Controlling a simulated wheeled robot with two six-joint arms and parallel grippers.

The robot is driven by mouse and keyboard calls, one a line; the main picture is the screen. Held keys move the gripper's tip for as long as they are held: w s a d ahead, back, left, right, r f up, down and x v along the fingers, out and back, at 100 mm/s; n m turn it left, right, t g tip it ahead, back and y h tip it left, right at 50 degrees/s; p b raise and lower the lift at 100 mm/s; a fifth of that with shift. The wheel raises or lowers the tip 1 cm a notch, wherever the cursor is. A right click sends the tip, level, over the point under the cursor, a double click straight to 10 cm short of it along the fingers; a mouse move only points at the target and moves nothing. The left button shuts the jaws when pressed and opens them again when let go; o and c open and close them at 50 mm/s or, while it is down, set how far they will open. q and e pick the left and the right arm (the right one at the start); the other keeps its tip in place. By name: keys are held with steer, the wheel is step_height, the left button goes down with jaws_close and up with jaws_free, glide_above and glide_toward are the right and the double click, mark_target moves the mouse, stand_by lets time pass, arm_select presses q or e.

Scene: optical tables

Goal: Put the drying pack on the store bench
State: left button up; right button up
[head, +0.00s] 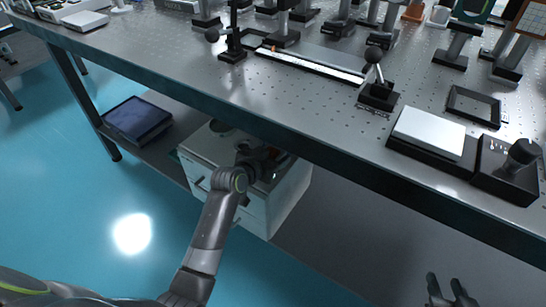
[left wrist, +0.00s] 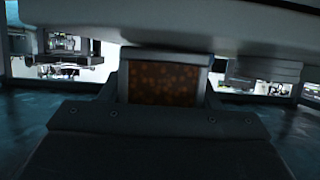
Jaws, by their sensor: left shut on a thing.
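The drying pack (left wrist: 168,82) shows in the left wrist view as a pale-framed panel of orange-brown beads, held between the jaws. My left gripper (head: 268,162) is shut on it, reaching under the near edge of the optical table (head: 330,150), just over a white drawer cabinet (head: 265,212). In the head view the pack is mostly hidden by the gripper and arm. I cannot tell whether it touches the cabinet top. My right gripper (head: 452,292) is open and empty at the lower right. Which surface is the store bench is not clear.
The tabletop overhangs the left gripper closely. A dark flat box (head: 137,120) lies on the low shelf to the left. Mounted optics, a rail (head: 310,66) and a white-topped device (head: 428,132) stand on the table. Blue floor (head: 90,215) is clear at left.

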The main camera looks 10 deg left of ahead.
arm_select(q)
steer(key=shift+f, duration=0.15)
arm_select(e)
steer(key=shift+w+r, duration=0.15)
steer(key=shift+r, duration=0.2)
arm_select(q)
steer(key=o, duration=1.1)
steer(key=shift+c, duration=0.2)
steer(key=shift+r, duration=0.2)
arm_select(e)
steer(key=shift+f, duration=0.1)
